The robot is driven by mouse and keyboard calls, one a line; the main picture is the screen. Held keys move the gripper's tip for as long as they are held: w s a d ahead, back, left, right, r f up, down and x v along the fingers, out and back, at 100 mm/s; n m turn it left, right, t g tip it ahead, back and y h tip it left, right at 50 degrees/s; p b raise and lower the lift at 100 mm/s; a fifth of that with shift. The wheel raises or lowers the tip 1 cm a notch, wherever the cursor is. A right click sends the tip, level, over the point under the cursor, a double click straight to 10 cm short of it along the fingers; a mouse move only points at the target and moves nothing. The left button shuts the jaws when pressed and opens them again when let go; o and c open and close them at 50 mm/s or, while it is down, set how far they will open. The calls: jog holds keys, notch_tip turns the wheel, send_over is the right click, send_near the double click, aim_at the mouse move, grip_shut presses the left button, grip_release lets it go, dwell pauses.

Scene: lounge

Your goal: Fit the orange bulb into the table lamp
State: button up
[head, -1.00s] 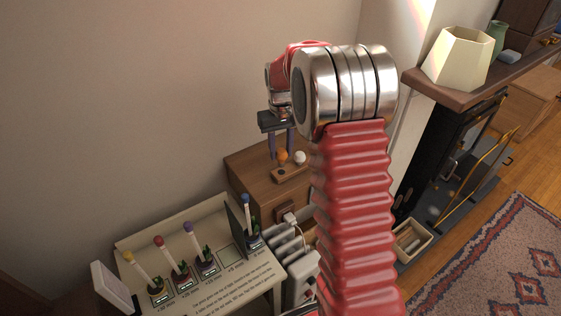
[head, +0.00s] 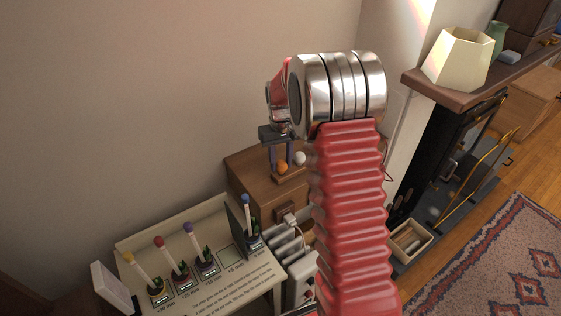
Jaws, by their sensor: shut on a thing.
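The orange bulb (head: 282,168) is between the fingertips of my gripper (head: 281,163), which points down and is shut on it. The bulb is over the left part of a small wooden block (head: 292,177) on the brown cabinet. I cannot tell whether it touches the block. A white bulb (head: 299,158) is just to the right, apart from the bulb I hold. A cream faceted lampshade (head: 457,60) stands on the mantel shelf at the upper right. I cannot make out a lamp base or socket; my arm hides part of the cabinet.
A sloped board (head: 215,270) with several coloured-tip sticks in pots stands in front of the cabinet (head: 247,183). A fireplace (head: 440,165) and a rug (head: 500,260) are at right.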

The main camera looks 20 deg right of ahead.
aim_at(281, 160)
jog(key=o, duration=1.1)
jog(key=shift+o, duration=0.2)
notch_tip(281, 160, up, 12)
jog(key=shift+r, duration=0.1)
